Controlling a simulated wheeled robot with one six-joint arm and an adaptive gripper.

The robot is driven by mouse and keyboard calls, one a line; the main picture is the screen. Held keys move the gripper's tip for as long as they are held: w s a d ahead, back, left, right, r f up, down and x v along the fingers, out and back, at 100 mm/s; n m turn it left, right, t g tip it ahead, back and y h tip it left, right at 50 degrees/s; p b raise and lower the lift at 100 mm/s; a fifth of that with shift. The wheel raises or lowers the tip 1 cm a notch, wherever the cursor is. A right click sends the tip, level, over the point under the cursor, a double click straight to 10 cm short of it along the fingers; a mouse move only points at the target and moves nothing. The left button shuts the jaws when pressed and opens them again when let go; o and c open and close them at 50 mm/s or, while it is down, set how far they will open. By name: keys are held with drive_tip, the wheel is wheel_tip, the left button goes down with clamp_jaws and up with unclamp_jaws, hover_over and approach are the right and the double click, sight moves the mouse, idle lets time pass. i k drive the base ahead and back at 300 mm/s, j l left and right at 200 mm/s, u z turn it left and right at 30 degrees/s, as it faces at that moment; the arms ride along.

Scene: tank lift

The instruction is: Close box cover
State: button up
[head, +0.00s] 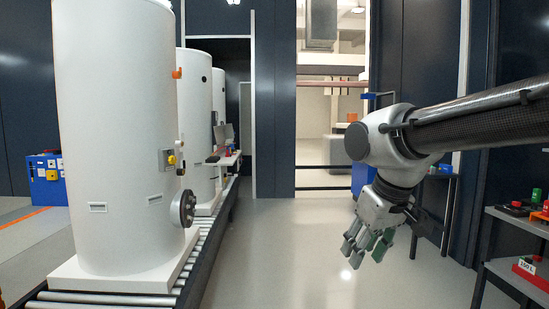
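A small box with a yellow front part (170,159) is fixed to the side of the nearest white tank (110,120). A thin light piece stands out at its right edge. It is too small to tell surely whether this is its cover and how far it is open. My gripper (366,250) hangs at the right of the picture, pointing down, with its fingers spread and nothing between them. It is well apart from the tank and the small box, over the open floor.
The tank stands on a base on a roller conveyor (95,299), with more white tanks (198,100) behind. A round dark flange (184,208) juts from the tank. Shelves with red and green items (516,207) stand at right. The middle floor (280,250) is clear.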

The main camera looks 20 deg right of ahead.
sight(225, 131)
drive_tip(key=z, duration=0.25)
drive_tip(key=i+l+z, duration=0.15)
drive_tip(key=i, duration=0.5)
drive_tip(key=i+z, duration=0.15)
drive_tip(key=i, duration=2.05)
drive_tip(key=i+l+u, duration=0.1)
drive_tip(key=i, duration=2)
